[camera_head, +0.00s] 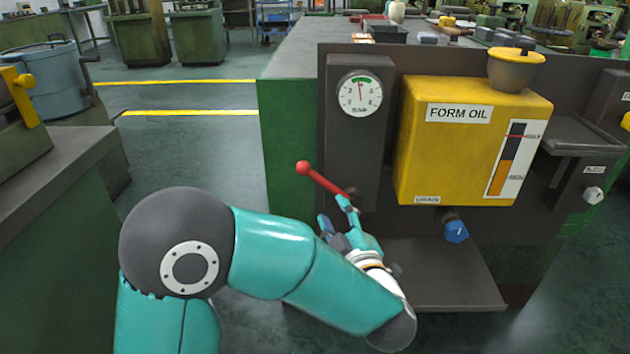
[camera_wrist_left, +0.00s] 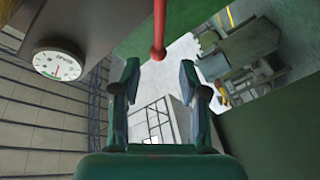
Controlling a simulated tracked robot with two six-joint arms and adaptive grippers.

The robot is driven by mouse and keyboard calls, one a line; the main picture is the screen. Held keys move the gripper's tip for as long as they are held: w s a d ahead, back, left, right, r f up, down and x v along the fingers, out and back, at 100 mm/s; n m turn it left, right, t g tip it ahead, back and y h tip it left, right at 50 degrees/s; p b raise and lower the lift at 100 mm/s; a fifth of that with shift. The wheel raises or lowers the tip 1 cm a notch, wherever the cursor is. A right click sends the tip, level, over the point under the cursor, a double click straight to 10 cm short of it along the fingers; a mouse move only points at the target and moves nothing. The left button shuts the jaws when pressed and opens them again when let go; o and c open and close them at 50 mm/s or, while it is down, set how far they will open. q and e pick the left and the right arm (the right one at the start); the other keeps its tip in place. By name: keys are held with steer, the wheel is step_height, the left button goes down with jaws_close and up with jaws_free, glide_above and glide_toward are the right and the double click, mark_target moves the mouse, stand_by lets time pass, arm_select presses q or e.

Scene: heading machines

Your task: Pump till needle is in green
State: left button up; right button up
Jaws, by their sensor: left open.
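The round white gauge (camera_head: 360,94) is on the dark panel, with a short green arc at its top. Its thin red needle points nearly straight up, toward the green arc. The gauge also shows upside down in the left wrist view (camera_wrist_left: 57,65). The red pump lever (camera_head: 322,179) with a round knob sticks out to the left below the gauge, tilted up. My left gripper (camera_head: 333,212) is open just below the lever. In the left wrist view the lever (camera_wrist_left: 158,30) ends between and just beyond my open fingertips (camera_wrist_left: 158,75). Contact is not visible. My right gripper is out of view.
The yellow form oil tank (camera_head: 460,150) stands right of the gauge, with a blue valve knob (camera_head: 456,231) below it. A dark shelf (camera_head: 450,275) juts out under the panel. Open floor (camera_head: 200,155) lies left of the green cabinet (camera_head: 280,140).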

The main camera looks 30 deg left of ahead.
mark_target(319, 182)
arm_select(q)
steer(key=b+x, duration=0.1)
steer(key=x, duration=1.1)
steer(key=shift+w+a+b, duration=0.1)
steer(key=shift+b, duration=0.2)
jaws_close()
